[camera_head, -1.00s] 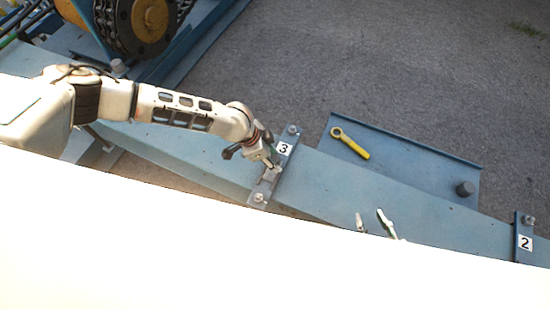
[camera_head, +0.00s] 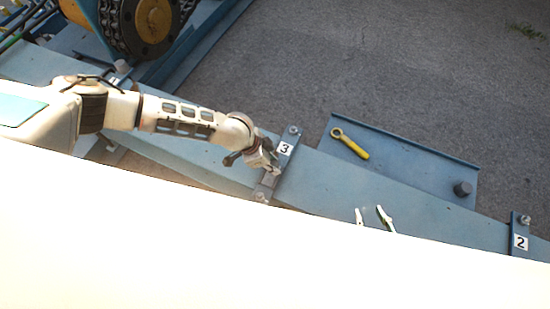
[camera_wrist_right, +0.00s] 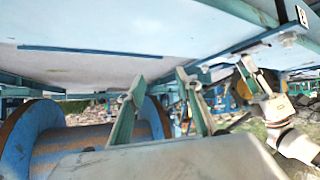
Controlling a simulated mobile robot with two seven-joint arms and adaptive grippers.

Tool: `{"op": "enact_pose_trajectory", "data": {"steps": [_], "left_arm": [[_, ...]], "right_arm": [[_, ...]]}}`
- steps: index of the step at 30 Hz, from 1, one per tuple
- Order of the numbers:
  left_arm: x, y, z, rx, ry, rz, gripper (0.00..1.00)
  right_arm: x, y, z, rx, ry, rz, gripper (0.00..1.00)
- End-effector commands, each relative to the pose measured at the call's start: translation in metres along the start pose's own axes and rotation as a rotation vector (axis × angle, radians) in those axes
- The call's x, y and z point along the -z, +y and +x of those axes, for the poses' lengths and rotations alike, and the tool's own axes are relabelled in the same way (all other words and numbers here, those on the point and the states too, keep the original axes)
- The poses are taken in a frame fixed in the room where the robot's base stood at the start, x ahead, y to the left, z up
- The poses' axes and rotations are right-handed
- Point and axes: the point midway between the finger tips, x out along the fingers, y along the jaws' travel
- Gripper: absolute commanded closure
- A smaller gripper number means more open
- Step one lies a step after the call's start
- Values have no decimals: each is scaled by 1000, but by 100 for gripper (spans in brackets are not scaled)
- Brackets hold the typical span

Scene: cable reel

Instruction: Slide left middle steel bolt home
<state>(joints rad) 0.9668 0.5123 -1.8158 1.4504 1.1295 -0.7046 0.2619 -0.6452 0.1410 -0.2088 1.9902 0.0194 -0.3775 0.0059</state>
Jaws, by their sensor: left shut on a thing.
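The numbered-3 steel bracket (camera_head: 284,160) lies across the blue beam, with a bolt head at its upper end (camera_head: 293,130) and another at its lower end (camera_head: 260,197). My left gripper (camera_head: 273,168) is at the middle of this bracket, shut on a small part there that looks like the left middle steel bolt. The fingers mostly hide it, so I cannot tell how far in it sits. My left gripper also shows at the right of the right wrist view (camera_wrist_right: 247,68). My right gripper (camera_head: 373,214) is open and empty beside the beam's near edge; its two fingers fill the middle of the wrist view (camera_wrist_right: 160,90).
A blue tray (camera_head: 430,175) beyond the beam holds a yellow eye-handled tool (camera_head: 350,143) and a grey round peg (camera_head: 462,188). The numbered-2 bracket (camera_head: 520,235) is at the right. A chain-wrapped wheel (camera_head: 130,25) stands upper left.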

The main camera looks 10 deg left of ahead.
Motion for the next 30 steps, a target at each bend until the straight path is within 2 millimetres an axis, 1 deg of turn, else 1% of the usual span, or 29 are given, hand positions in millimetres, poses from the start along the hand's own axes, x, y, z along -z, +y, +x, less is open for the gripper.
{"op": "enact_pose_trajectory", "data": {"steps": [1,7,19,20,21,22,30], "left_arm": [[-2,6,-8,-1,-1,-2,100],[-13,22,-10,-1,-1,-1,100],[-19,28,-7,-6,-4,-1,100],[-19,28,-6,-6,-4,-1,74],[-19,29,-6,-7,-4,-1,64],[-19,29,-6,-7,-4,-1,60],[-18,26,-7,-3,-2,0,60]], "right_arm": [[9,0,-5,2,3,3,65],[17,-1,-13,7,1,9,65],[19,1,-12,4,3,9,65],[19,1,-12,4,3,9,65],[19,1,-12,4,2,9,65],[19,1,-12,3,3,8,65],[20,2,-12,2,3,9,65]]}}
